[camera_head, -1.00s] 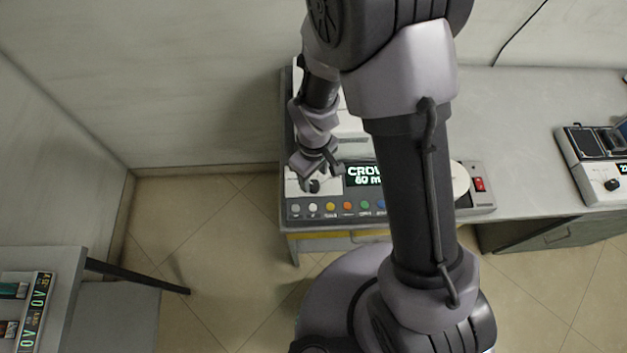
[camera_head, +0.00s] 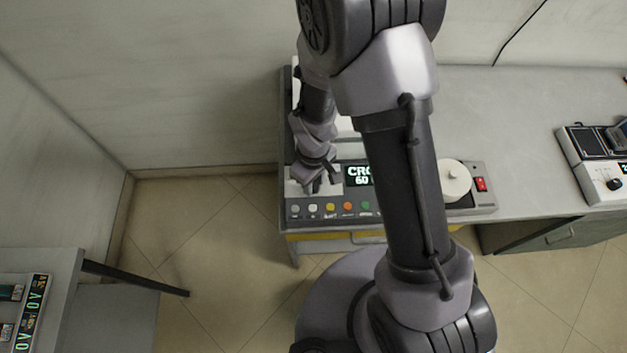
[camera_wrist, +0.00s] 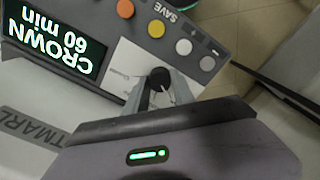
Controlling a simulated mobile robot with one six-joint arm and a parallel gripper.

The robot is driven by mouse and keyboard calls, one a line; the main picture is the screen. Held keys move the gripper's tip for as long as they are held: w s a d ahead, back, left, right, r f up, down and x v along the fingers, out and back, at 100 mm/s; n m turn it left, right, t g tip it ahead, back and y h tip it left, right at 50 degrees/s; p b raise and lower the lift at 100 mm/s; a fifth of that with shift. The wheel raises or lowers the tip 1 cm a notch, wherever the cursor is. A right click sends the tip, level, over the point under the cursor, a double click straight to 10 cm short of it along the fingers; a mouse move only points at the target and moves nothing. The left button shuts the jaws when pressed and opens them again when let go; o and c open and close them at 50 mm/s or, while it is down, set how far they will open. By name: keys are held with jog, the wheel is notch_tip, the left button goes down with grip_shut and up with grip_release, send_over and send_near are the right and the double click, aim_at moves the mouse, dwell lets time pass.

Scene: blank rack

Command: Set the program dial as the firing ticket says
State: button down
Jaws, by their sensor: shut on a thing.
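The program dial (camera_wrist: 160,78) is a small dark knob on a white plate of the machine's panel. My gripper (camera_wrist: 160,92) is shut on it, with a finger on each side; in the head view my gripper (camera_head: 316,186) is over the left end of the panel and mostly hides the dial. The display (camera_wrist: 56,43) reads "CROWN 60 min" in the wrist view; in the head view the display (camera_head: 358,175) is partly covered by my arm. I cannot make out a firing ticket.
A row of coloured buttons, among them an orange one (camera_head: 330,208), runs along the panel's front edge near my gripper. Another device (camera_head: 604,180) stands on the bench further right.

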jog(key=m+b, duration=0.1)
jog(key=m, duration=0.2)
jog(key=shift+f+b, duration=0.1)
jog(key=shift+b, duration=0.25)
jog(key=shift+m+b, duration=1.05)
jog(key=shift+m, duration=1.25)
jog(key=c, duration=1.1)
grip_release()
jog(key=shift+o, duration=0.2)
notch_tip(320, 180, up, 18)
jog(key=p, duration=0.5)
jog(key=shift+f+p, duration=0.2)
jog(key=shift+p, duration=0.15)
